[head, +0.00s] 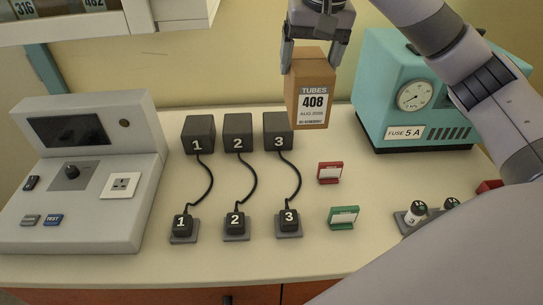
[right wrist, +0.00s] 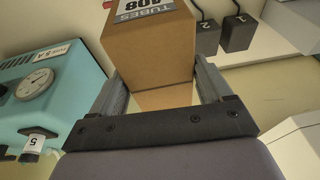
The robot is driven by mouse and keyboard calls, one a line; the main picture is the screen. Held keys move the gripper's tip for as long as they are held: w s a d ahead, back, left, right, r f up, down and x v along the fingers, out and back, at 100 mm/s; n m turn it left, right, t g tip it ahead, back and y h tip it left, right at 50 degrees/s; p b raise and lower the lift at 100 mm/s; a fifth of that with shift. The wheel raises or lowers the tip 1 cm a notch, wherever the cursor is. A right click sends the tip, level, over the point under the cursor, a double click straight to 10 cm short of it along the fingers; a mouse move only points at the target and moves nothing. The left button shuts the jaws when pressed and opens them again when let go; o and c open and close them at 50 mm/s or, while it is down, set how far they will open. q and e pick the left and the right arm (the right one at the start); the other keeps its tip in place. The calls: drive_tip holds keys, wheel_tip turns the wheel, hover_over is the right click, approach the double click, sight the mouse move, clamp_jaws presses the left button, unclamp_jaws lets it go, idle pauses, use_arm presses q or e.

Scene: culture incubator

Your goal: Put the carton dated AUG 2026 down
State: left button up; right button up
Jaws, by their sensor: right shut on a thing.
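The brown carton (head: 312,101) has a white label reading TUBES, 408 and a small date line that looks like AUG 2026. My right gripper (head: 313,62) points down and is shut on the carton's upper part, with a finger on either side. The carton hangs upright in the head view, its lower edge beside black box 3, and seems to be above the bench. In the right wrist view the carton (right wrist: 150,52) sits between the two fingers, its label partly cut off at the top. My left gripper is not in view.
The cream bench (head: 260,262) holds black boxes 1, 2 and 3 (head: 278,127) wired to numbered plugs, a red card holder (head: 329,172), a green card holder (head: 344,217), a grey tester (head: 90,175) and a teal gauge machine (head: 385,95). A shelf (head: 75,29) with cartons is top left.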

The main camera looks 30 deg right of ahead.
wheel_tip(320, 180, down, 20)
drive_tip(key=shift+r, duration=0.15)
idle(0.6)
drive_tip(key=shift+s, duration=0.1)
drive_tip(key=o, duration=1.2)
